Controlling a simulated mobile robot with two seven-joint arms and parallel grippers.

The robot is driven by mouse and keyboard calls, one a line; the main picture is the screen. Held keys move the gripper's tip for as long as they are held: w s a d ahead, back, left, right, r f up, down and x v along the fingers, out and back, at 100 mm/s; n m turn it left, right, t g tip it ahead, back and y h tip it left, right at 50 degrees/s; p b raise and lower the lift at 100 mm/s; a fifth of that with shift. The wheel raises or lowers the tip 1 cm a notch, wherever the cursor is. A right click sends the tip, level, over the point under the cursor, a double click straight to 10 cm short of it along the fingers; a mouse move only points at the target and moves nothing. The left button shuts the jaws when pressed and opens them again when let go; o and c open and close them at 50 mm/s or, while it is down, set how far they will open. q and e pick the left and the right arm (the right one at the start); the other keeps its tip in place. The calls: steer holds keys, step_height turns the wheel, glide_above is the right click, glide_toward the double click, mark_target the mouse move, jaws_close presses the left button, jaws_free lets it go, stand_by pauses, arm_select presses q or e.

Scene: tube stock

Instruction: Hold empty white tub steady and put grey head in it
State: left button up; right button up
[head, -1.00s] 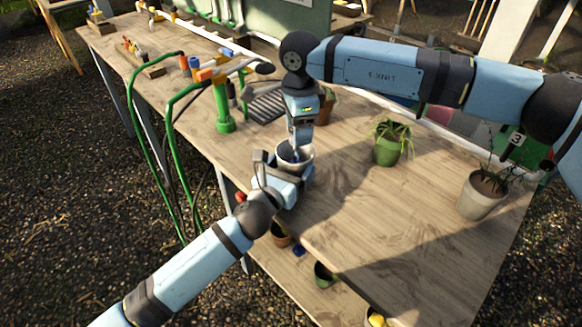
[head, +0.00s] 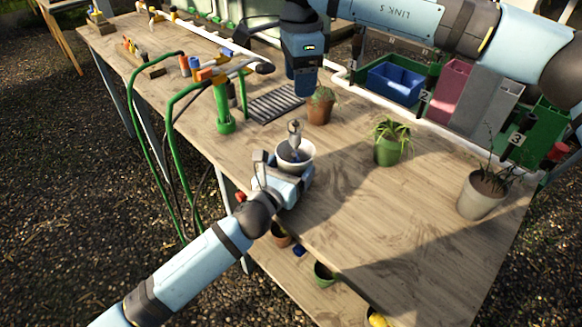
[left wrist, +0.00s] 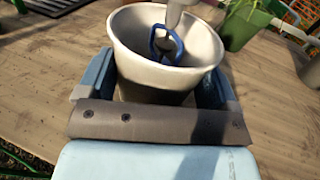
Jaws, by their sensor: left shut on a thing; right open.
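The white tub (head: 309,160) stands upright at the near edge of the wooden bench. My left gripper (head: 284,175) is shut on it, and in the left wrist view its fingers flank the tub (left wrist: 150,82) on both sides. The grey head (head: 295,128) stands in the tub, its upper end sticking out above the rim. In the left wrist view the grey head (left wrist: 174,16) has a blue loop inside the tub. My right gripper (head: 304,88) is open and empty, above and apart from the grey head.
A green stand (head: 225,115) with hoses is at left. A dark slatted tray (head: 273,104) and a terracotta pot (head: 320,106) lie behind. A green pot (head: 388,150) and a pale pot (head: 482,195) stand at right. The bench front right is clear.

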arm_select(q)
steer(key=o, duration=0.7)
steer(key=shift+s, duration=0.1)
steer(key=v, duration=1.2)
